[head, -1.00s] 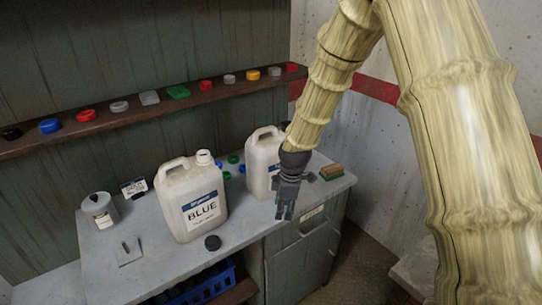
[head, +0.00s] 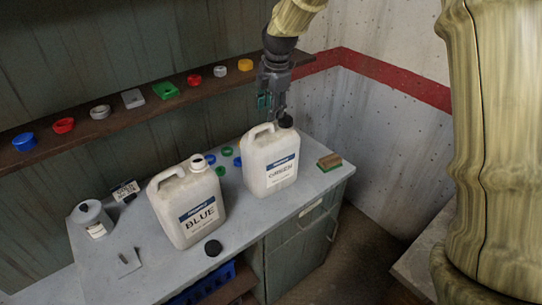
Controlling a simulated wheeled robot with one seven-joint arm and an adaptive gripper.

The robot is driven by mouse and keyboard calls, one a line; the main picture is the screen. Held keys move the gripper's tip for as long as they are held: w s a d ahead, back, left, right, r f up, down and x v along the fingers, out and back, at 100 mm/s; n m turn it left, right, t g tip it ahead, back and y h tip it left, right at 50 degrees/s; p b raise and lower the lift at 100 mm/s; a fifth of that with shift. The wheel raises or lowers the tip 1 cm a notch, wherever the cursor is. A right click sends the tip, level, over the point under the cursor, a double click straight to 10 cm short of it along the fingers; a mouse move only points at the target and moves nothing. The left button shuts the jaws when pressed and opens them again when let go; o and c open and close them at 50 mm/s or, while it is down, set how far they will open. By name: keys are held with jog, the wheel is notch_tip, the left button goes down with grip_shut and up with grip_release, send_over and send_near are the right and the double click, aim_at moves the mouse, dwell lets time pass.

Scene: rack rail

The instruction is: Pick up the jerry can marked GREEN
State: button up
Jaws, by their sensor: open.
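The jerry can marked GREEN (head: 270,168) is white with a blue-and-white label and a black cap (head: 286,121). It stands upright on the right part of the grey worktop. My gripper (head: 271,105) is open and points down above the can's top, close to its handle and cap. I cannot tell whether a finger touches the can. The jerry can marked BLUE (head: 190,206) stands upright to the left, with its neck uncapped.
A black cap (head: 213,248) lies in front of the BLUE can. A brush (head: 329,162) lies right of the GREEN can. Blue and green caps lie behind. A grey canister (head: 92,218) stands at left. A shelf (head: 110,123) with coloured lids runs along the wall.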

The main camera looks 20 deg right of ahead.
jog(key=shift+w+a+f, duration=0.1)
jog(key=shift+w+f, duration=0.35)
jog(key=shift+f, duration=0.25)
jog(key=shift+s+f+p, duration=0.1)
jog(key=shift+s+p, duration=0.2)
jog(key=shift+p, duration=0.15)
jog(key=shift+f+p, duration=0.35)
jog(key=f, duration=0.1)
jog(key=w+f+p, duration=0.1)
jog(key=f, duration=0.1)
jog(key=shift+a, duration=0.1)
jog(key=shift+s+f+p, duration=0.1)
jog(key=shift+f+p, duration=0.3)
jog(key=shift+f, duration=0.05)
jog(key=shift+f, duration=0.1)
jog(key=c, duration=0.9)
grip_shut()
